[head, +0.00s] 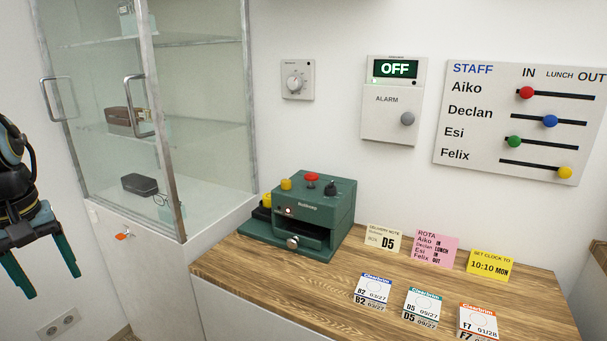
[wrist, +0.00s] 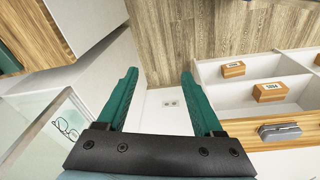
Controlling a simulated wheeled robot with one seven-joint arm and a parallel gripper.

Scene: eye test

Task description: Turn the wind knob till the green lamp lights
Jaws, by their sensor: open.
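A green machine (head: 318,208) stands on the wooden counter at the back left. Its top carries a yellow knob, a red button and a black knob (head: 330,188); a round silver knob (head: 292,242) sits low on its front. I cannot tell which is the wind knob. A small lamp (head: 288,211) on its front glows whitish-red; I see no green light there. My gripper (head: 52,282) hangs open and empty at the far left of the head view, well apart from the machine. In the wrist view its green fingers (wrist: 158,78) are spread with nothing between them.
A glass cabinet (head: 185,205) stands between my gripper and the machine, with handles and a key (head: 123,236) on its front. Cards and small labelled packs (head: 421,303) lie on the counter (head: 235,270). A dial (head: 296,83), alarm box (head: 388,125) and staff board (head: 480,150) hang on the wall.

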